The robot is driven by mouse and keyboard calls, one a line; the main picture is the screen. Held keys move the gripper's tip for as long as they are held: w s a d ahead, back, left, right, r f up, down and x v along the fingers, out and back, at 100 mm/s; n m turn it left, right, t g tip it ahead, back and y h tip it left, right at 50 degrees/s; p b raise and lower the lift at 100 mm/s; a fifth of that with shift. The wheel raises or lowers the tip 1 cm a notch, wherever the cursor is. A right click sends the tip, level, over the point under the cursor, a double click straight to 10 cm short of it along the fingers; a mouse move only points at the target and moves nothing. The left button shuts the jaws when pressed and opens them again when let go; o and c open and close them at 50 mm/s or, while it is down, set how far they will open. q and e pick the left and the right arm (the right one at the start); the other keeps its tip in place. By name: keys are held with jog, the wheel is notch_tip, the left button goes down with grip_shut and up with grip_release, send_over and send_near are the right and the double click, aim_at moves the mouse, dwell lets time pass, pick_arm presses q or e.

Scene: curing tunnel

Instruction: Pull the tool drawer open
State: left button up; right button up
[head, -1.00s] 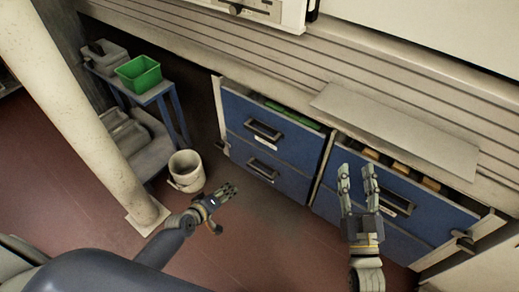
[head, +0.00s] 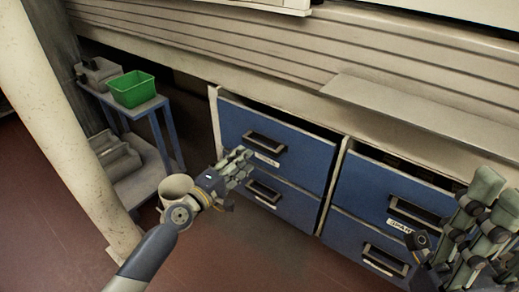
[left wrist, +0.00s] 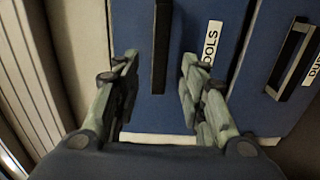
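The tool drawer (head: 300,150) is the blue upper-left drawer of the cabinet. Its white label, partly reading "OOLS" in the left wrist view (left wrist: 210,42), sits beside its dark bar handle (head: 264,143). A dark gap shows above the drawer's front; I cannot tell whether it is slightly out. My left gripper (head: 243,163) is in front of this drawer, just below the handle in the head view. In the left wrist view its fingers (left wrist: 157,78) are apart, with the handle (left wrist: 161,45) between and beyond them, no contact visible. My right gripper (head: 482,205) is open and empty at the right.
A lower drawer (head: 300,207) is below, and other blue drawers (head: 370,190) stand to the right. A grey ledge (head: 400,115) juts out above them. A bucket (head: 175,186) is behind my left wrist. A cart with a green bin (head: 133,90) and a pale column (head: 70,130) stand left.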

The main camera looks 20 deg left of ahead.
aim_at(259, 147)
pick_arm(q)
jog(key=b+x, duration=0.1)
jog(key=x, duration=0.7)
jog(key=shift+w+d+f, duration=0.1)
jog(key=shift+w+d, duration=0.05)
jog(key=shift+w, duration=0.25)
grip_shut()
